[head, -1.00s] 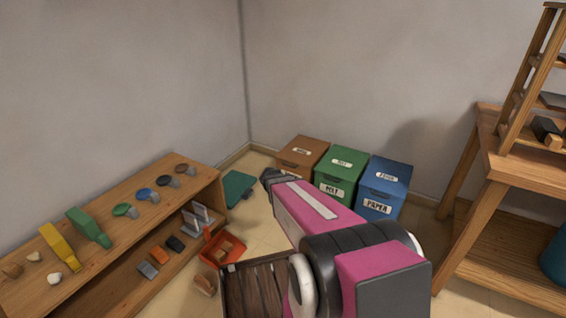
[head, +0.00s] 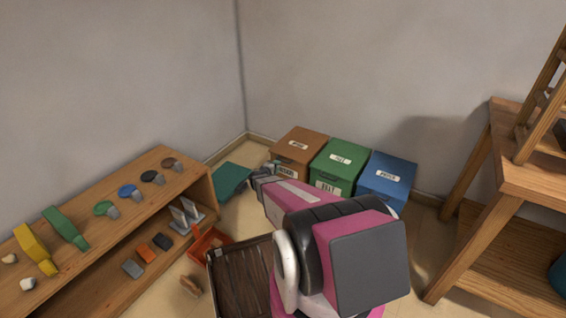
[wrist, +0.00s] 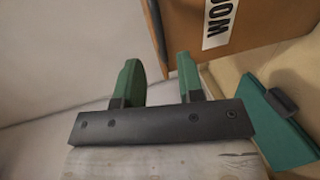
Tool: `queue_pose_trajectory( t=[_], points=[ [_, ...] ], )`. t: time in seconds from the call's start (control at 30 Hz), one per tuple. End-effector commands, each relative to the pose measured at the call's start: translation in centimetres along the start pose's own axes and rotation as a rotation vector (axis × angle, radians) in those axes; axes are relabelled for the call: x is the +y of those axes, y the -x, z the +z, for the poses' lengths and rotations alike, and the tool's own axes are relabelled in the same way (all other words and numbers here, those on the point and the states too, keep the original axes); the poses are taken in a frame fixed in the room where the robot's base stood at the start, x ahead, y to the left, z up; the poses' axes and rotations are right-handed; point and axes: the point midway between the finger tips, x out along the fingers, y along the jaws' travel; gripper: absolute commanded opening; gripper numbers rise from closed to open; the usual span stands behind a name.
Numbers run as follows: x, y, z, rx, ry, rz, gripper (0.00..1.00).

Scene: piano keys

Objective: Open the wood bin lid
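The wood bin (head: 299,142) is a brown box on the floor by the back wall, leftmost of three bins. Its lid lies flat and shut, with a white label on top. My gripper (head: 272,167) is at the bin's front left, its dark wrist just below the bin's left edge. In the wrist view my gripper (wrist: 158,64) shows two green fingers apart with nothing between them. The brown bin (wrist: 280,22) fills the upper right there, with part of its white label. A dark strip at the bin's left edge is close to the right finger. I cannot tell whether they touch.
A green bin (head: 335,160) and a blue bin (head: 388,172) stand to the right. A teal flat object (head: 231,178) lies on the floor left of my gripper. A low wooden shelf (head: 185,205) is at left, a wooden table (head: 520,180) at right. An orange tray (head: 203,245) is nearer.

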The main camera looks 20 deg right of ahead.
Motion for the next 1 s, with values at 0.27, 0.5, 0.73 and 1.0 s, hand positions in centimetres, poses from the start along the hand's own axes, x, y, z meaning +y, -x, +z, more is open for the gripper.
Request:
queue_pose_trajectory(
  t=[0.27,0.5,0.73,1.0],
  points=[
    [-0.1,-5.2,-0.1,-0.002,0.0,0.001,0.35],
    [-0.1,-7.5,0.0,-0.002,0.0,-0.001,0.35],
    [0.0,-7.8,0.0,-0.001,0.0,0.0,0.35],
    [0.0,-7.8,0.0,-0.001,0.0,0.0,0.0]
  ],
)
